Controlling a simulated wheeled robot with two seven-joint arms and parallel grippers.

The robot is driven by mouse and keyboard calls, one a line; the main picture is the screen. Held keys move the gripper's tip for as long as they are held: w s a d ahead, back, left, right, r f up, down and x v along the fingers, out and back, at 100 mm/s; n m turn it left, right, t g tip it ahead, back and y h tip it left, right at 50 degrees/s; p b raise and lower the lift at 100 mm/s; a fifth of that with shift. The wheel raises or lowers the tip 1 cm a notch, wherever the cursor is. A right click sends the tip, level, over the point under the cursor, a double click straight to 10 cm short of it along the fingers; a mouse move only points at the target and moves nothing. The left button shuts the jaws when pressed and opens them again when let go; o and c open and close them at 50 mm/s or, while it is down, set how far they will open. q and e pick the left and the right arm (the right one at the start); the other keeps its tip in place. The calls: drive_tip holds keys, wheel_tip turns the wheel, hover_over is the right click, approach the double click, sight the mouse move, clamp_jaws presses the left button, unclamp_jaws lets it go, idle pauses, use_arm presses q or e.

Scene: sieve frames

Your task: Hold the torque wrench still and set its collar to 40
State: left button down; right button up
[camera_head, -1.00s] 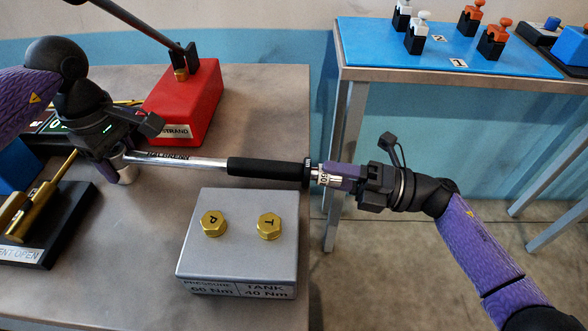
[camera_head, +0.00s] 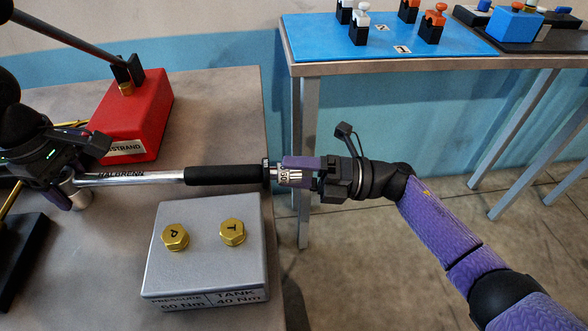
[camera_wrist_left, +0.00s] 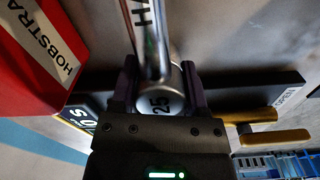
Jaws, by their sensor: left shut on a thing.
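The torque wrench (camera_head: 140,178) lies roughly level, with a chrome shaft marked HALBRENN and a black grip (camera_head: 222,175). Its silver collar (camera_head: 288,175) is at the right end; its small, sideways number looks like 60. My left gripper (camera_head: 72,190) is shut on the round wrench head, marked 25, which shows between the purple fingers in the left wrist view (camera_wrist_left: 160,102). My right gripper (camera_head: 300,170) is at the collar, one purple finger along its upper side. The other finger is mostly hidden, so I cannot tell whether it grips.
A grey block (camera_head: 205,270) with two brass hex caps, labelled PRESSURE 60 Nm and TANK 40 Nm, stands just below the wrench. A red block (camera_head: 135,115) stands behind the shaft. A second table with a blue mat (camera_head: 385,45) is at the back right, beyond a gap.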

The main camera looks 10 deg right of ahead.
drive_tip(key=s+d+f, duration=0.1)
drive_tip(key=d, duration=1)
drive_tip(key=shift+s+d+f, duration=0.25)
drive_tip(key=shift+d+f, duration=0.05)
drive_tip(key=shift+d, duration=0.1)
use_arm(q)
unclamp_jaws()
